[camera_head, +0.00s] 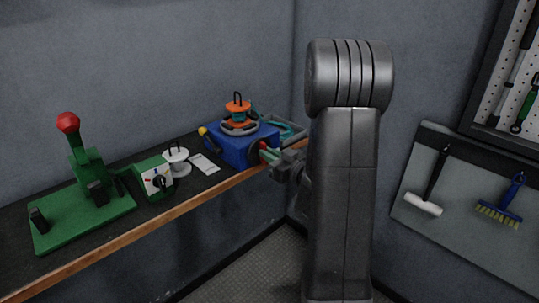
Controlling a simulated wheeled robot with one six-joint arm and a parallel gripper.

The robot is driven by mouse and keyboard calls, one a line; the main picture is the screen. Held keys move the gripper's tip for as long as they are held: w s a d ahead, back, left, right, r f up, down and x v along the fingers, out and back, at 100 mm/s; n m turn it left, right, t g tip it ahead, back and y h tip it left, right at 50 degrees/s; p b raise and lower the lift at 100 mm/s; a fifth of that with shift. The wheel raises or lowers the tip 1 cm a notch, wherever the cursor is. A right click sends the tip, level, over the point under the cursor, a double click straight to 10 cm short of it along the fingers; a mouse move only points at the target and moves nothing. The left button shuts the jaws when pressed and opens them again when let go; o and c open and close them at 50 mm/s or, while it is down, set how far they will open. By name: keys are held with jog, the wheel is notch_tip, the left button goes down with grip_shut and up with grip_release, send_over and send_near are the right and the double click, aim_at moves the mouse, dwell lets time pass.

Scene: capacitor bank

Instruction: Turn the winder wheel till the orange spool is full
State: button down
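The blue winder box (226,150) stands on the bench near the back corner. The orange spool (238,105) sits on top of it, above a grey ring, with a dark loop sticking up; how full it is is too small to tell. A dark round wheel (254,155) shows on the box's front right face, partly hidden by my gripper. My gripper (269,158) is at this face, close to the wheel, with small red and green parts at its tip. Whether it touches or grips the wheel is not clear. My large grey arm link hides what is behind it.
A green lever press (85,210) with a red knob stands at the left. A green box with a dial (155,182), a white spool (177,163) and a white card (205,164) lie between. Brushes hang on the right wall.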

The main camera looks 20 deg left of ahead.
jog(key=shift+m, duration=0.4)
jog(key=shift+w+d+f+m+p, duration=0.1)
jog(key=shift+m+p, duration=0.85)
jog(key=shift+m, duration=1.9)
jog(key=shift+w+a+f+m+p, duration=0.1)
jog(key=shift+m+p, duration=0.85)
jog(key=shift+m, duration=1.85)
jog(key=shift+w+d+f+m+p, duration=0.1)
jog(key=shift+m+p, duration=0.85)
jog(key=shift+m, duration=1.9)
jog(key=c, duration=1.5)
grip_release()
jog(key=shift+d, duration=0.15)
